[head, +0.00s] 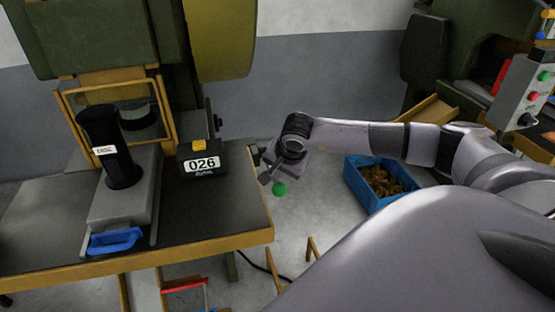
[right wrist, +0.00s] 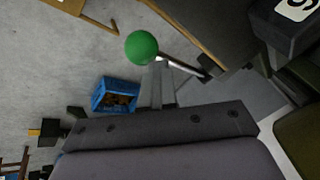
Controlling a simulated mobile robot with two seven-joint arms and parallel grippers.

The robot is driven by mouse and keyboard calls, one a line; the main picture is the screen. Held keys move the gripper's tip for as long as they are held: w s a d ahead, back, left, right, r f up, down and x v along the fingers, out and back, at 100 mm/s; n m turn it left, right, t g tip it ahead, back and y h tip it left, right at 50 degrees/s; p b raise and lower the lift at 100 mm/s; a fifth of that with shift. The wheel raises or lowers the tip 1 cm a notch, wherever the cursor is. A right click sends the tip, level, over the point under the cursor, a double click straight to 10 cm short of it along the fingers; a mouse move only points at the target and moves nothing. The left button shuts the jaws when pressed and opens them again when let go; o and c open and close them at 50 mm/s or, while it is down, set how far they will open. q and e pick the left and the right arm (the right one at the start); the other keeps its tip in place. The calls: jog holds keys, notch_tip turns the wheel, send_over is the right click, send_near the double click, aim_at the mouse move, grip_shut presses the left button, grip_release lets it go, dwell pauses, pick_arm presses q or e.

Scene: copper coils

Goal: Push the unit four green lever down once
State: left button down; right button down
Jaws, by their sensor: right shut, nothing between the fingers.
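The green lever shows as a green ball knob (head: 280,189) just off the right edge of the press table in the head view. In the right wrist view the green knob (right wrist: 141,47) sits on a thin metal rod that slants to the machine side. My right gripper (head: 265,177) is shut and empty, right beside the knob. In the right wrist view its fingertips (right wrist: 159,66) overlap the rod near the knob; I cannot tell whether they touch. My left gripper is out of view.
A blue crate (head: 354,184) of copper-coloured pieces stands on the floor to the right. A control box (head: 525,90) is at far right.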

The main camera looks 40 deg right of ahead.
jog(key=shift+w+d+r+p, duration=0.15)
jog(key=shift+w+r+p, duration=0.25)
jog(key=shift+r, duration=0.5)
jog(key=shift+w+d+r+p, duration=0.2)
jog(key=shift+r+p, duration=0.35)
jog(key=shift+r, duration=0.35)
jog(key=shift+w+d+r+p, duration=0.1)
jog(key=shift+w+r+p, duration=0.3)
jog(key=shift+r, duration=0.5)
jog(key=shift+s+r, duration=0.1)
jog(key=r+p, duration=0.1)
jog(key=w+r+p, duration=0.1)
jog(key=r, duration=0.1)
jog(key=d+r+p, duration=0.1)
jog(key=shift+w+r, duration=0.25)
